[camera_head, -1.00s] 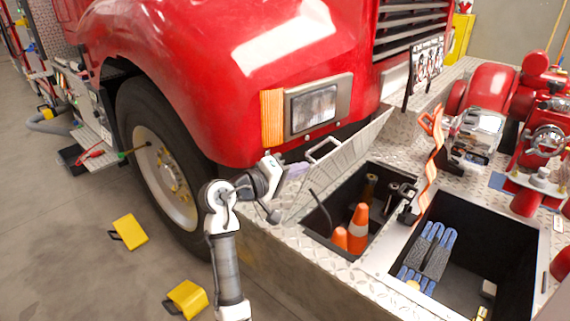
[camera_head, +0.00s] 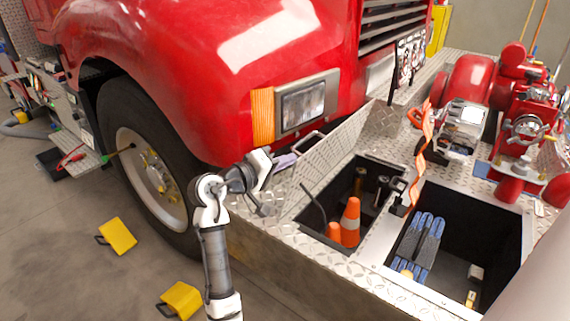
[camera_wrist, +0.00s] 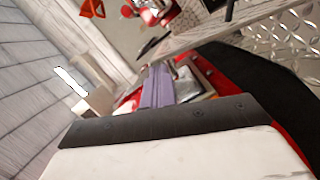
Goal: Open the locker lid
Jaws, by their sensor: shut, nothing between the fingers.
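The locker lid (camera_head: 333,152) is a grey tread-plate panel in the head view. It stands raised and tilted at the truck side of the left bumper locker (camera_head: 349,204), whose inside shows. A metal bar handle (camera_head: 308,141) is near the lid's upper left edge. My gripper (camera_head: 287,160) is shut and empty beside the lid's left end, just below the handle. Touching or apart cannot be told. In the wrist view its purple fingers (camera_wrist: 158,88) are together.
Orange cones (camera_head: 350,222) stand in the open locker. A second open compartment at right holds blue-grey hoses (camera_head: 420,245). An orange strap (camera_head: 422,150) rises between them. The red truck (camera_head: 200,70) is close behind my arm. Yellow chocks (camera_head: 118,236) lie on the floor at left.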

